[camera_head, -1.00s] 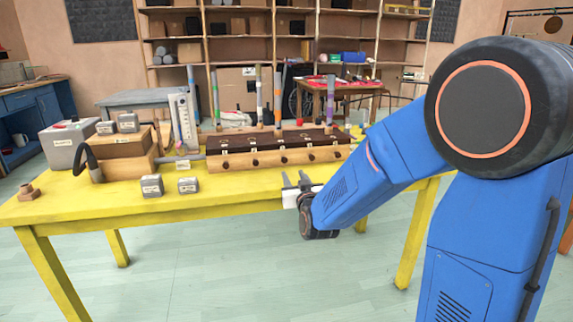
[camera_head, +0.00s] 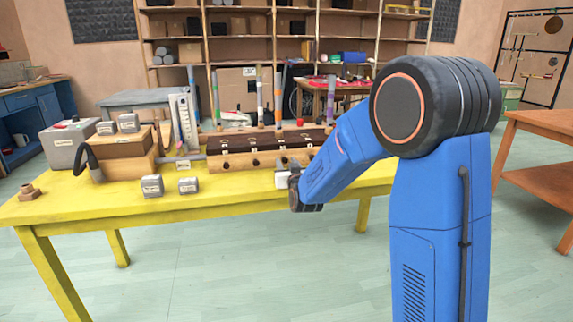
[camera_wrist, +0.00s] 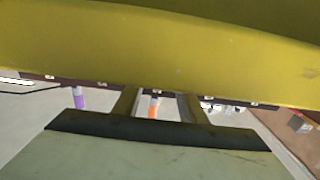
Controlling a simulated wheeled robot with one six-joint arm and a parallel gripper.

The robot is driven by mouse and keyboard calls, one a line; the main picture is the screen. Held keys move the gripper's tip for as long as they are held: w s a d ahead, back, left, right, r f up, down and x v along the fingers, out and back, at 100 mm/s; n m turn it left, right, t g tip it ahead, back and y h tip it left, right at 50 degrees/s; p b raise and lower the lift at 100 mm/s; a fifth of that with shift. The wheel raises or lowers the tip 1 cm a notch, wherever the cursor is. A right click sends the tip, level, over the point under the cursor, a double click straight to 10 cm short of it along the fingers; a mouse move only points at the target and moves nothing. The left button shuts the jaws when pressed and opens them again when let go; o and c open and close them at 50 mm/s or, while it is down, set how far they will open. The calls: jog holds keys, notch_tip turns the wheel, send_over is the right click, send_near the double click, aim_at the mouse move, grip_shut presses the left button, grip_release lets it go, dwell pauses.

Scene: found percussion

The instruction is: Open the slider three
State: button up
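A long wooden box (camera_head: 240,161) with a dark top lies at the back of the yellow table. Several small dark knobs line its front, and small labels sit along its top. I cannot read the labels, so I cannot tell which slider is three. Coloured upright tubes stand behind it, including an orange-banded tube (camera_head: 278,112). My gripper (camera_head: 290,163) is in front of the box's right part, fingers pointing at it, apparently empty. In the wrist view my gripper (camera_wrist: 160,95) shows two spread fingers, with the orange-banded tube (camera_wrist: 154,108) between them in the distance.
A wooden block with a black hose (camera_head: 90,160) and a grey box (camera_head: 68,145) are at the left. A brown table (camera_head: 545,125) is at the right.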

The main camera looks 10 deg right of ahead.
aim_at(285, 160)
grip_shut()
jog(key=shift+s, duration=1.5)
grip_release()
